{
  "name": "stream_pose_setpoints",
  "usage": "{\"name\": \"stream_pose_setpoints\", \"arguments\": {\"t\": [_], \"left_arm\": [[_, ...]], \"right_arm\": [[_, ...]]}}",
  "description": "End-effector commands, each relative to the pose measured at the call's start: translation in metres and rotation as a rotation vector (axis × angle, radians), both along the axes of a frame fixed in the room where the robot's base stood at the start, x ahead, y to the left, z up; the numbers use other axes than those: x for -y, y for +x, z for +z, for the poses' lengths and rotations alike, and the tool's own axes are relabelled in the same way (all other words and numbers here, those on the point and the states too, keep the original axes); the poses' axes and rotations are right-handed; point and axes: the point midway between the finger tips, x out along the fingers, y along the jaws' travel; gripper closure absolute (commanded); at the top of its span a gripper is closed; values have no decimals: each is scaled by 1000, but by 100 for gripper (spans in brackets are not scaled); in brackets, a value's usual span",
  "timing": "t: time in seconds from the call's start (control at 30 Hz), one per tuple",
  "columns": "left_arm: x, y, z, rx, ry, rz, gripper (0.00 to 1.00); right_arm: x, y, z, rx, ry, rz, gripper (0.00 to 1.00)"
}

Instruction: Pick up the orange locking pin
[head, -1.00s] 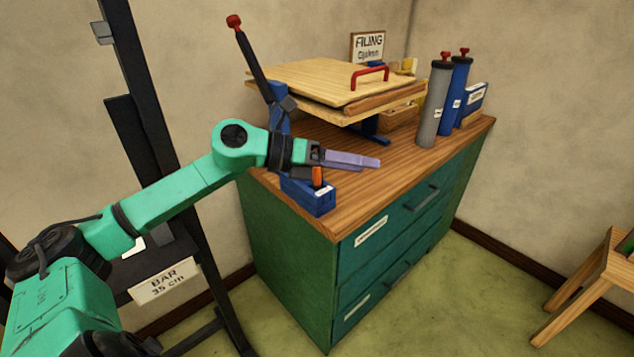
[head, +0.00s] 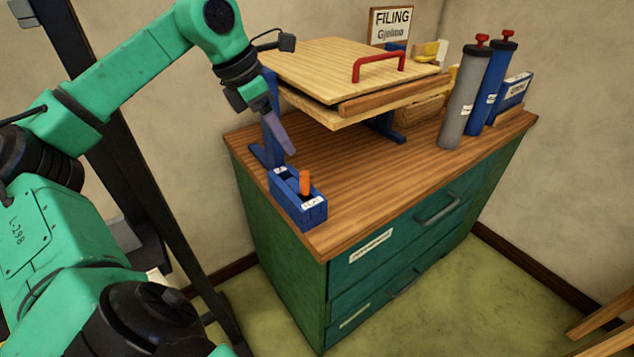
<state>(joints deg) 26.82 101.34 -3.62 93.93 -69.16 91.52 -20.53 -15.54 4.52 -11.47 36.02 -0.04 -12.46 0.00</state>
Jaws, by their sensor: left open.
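The orange locking pin (head: 305,183) stands upright in a small blue box (head: 299,209) with white labels. The box sits at the near left corner of the cabinet's wooden top. My left gripper (head: 288,145) points down, above and a little to the left of the pin, apart from it. Its purple-grey fingers overlap in this view, and nothing shows between them. My right gripper is not in view.
A press with wooden boards and a red handle (head: 378,62) stands behind the gripper on the cabinet top (head: 400,165). Grey (head: 465,100) and blue (head: 493,85) cylinders stand at the right. The front middle of the top is clear.

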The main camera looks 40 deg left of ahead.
Motion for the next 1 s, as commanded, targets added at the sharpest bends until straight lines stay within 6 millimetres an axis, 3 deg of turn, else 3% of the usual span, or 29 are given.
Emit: {"name": "stream_pose_setpoints", "arguments": {"t": [0.1, 0.23, 0.63, 0.87, 1.0], "left_arm": [[7, 10, -31, -3, -3, -4, 37], [12, 21, -58, -2, -4, -4, 37], [27, 44, -113, -1, -5, -3, 37], [26, 45, -118, 1, -2, -2, 37], [26, 45, -118, 1, -2, -2, 90]], "right_arm": [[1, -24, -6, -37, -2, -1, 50], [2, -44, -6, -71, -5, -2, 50], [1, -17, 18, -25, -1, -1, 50], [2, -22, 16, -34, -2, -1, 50], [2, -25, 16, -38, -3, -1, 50]]}}
